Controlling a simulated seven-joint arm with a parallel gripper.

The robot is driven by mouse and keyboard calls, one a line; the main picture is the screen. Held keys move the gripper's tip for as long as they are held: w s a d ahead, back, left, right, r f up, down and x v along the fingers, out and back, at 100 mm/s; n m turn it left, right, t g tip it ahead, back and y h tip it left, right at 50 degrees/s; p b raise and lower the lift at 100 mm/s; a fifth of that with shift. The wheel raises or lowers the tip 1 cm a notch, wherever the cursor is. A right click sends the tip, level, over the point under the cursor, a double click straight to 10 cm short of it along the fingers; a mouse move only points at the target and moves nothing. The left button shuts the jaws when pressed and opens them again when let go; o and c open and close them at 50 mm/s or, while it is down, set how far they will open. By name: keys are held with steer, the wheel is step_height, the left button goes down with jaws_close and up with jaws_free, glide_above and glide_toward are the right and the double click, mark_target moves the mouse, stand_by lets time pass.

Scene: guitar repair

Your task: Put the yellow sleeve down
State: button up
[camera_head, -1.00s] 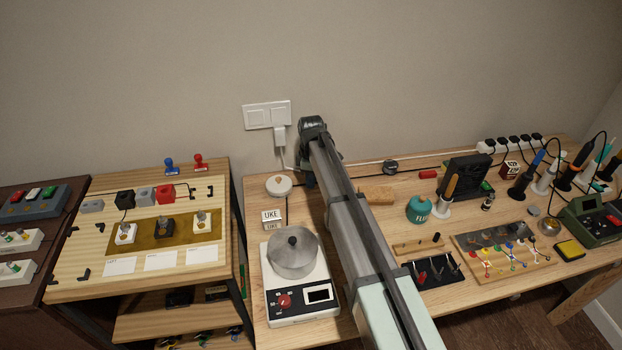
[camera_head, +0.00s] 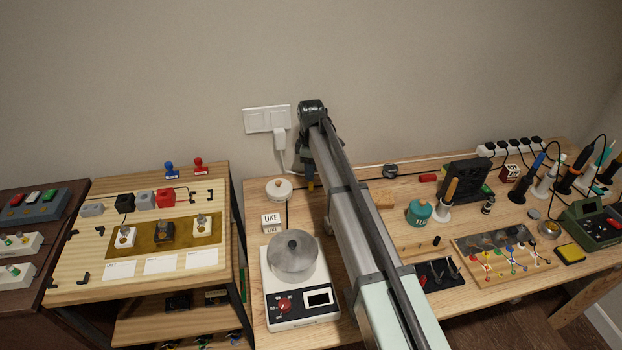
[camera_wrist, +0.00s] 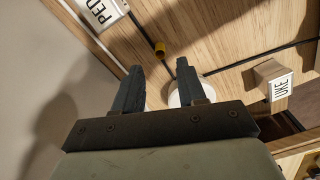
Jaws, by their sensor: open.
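In the head view a small yellow spot, likely the sleeve (camera_head: 311,186), shows below my gripper near the back of the bench. My arm hides part of that area.
A round white lidded item (camera_head: 278,189) stands left of my gripper, with the UKE box (camera_head: 271,221) in front of it. A hotplate with a metal pot (camera_head: 293,255) is nearer. A PED box (camera_wrist: 103,10) shows in the wrist view. Cables (camera_wrist: 245,60) cross the bench.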

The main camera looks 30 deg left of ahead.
steer(key=shift+r, duration=3)
steer(key=shift+o, duration=0.6)
steer(key=o, duration=0.5)
steer(key=d+r, duration=0.2)
steer(key=r, duration=0.2)
steer(key=shift+d+r, duration=0.25)
steer(key=shift+d, duration=0.15)
steer(key=shift+c, duration=0.2)
steer(key=o, duration=0.3)
steer(key=s+d+r, duration=0.3)
steer(key=d+r, duration=0.1)
steer(key=d, duration=0.1)
steer(key=shift+s+t+y, duration=0.15)
steer(key=shift+t+y, duration=0.25)
steer(key=shift+o, duration=1.1)
steer(key=s+d+r, duration=0.1)
steer(key=s+d, duration=0.3)
steer(key=shift+s+d+r+n, duration=0.2)
steer(key=shift+s+d+n, duration=0.05)
steer(key=shift+d+n, duration=0.15)
step_height(320, 180, down, 10)
steer(key=s+d+n, duration=0.2)
steer(key=n, duration=0.1)
steer(key=shift+s+d+f+n+g+h, duration=0.25)
steer(key=shift+s+n+g+h, duration=0.05)
steer(key=shift+n+g+h, duration=0.1)
